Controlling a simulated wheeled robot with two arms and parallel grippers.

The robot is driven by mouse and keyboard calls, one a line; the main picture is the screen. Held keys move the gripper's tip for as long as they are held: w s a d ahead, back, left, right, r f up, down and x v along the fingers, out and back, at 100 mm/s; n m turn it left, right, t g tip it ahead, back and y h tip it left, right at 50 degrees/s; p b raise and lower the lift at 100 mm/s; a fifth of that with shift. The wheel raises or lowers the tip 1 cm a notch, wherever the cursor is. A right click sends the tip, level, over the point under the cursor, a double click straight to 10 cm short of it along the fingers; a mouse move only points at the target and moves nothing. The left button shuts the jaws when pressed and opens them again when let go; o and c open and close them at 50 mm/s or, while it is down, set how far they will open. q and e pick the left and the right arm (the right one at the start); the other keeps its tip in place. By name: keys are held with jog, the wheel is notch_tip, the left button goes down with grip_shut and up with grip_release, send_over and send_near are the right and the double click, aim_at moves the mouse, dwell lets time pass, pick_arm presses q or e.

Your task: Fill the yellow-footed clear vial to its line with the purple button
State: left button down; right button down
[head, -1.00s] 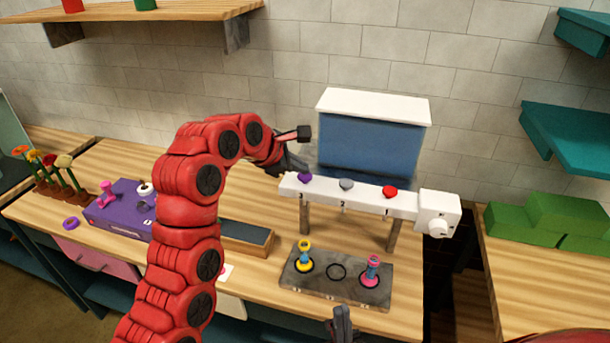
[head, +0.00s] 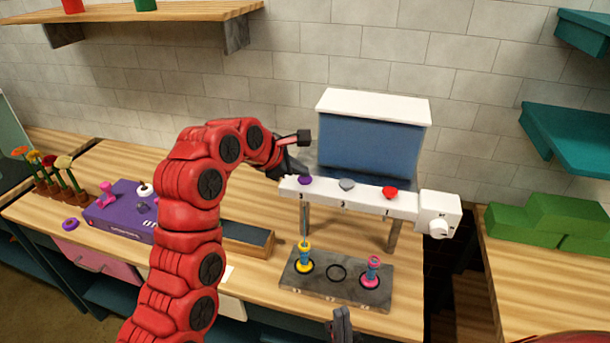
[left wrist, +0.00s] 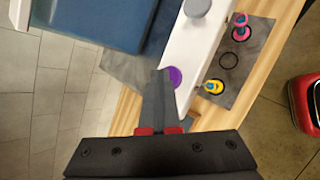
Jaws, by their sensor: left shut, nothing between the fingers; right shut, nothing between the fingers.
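The purple button (head: 305,181) is at the left end of the white dispenser bar (head: 365,198). It also shows in the left wrist view (left wrist: 175,77). My left gripper (head: 299,172) is shut and empty, with its tips at the purple button, seemingly pressing it. A thin blue stream runs down from beneath that button into the yellow-footed clear vial (head: 304,257). The vial stands upright in the left ring of the grey plate (head: 335,285). Its liquid level and line are too small to tell. My right gripper (head: 343,322) is shut and empty at the bottom edge, before the plate.
A pink-footed vial (head: 372,270) stands in the plate's right ring; the middle ring is empty. A grey button (head: 346,185) and a red button (head: 390,191) sit along the bar. A white block with a knob (head: 438,228) is at its right end.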

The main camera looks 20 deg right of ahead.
aim_at(300, 180)
pick_arm(q)
jog(key=shift+r+p, duration=0.95)
jog(key=shift+p, duration=0.05)
notch_tip(300, 180, up, 5)
jog(key=p, duration=0.5)
dwell(2.8)
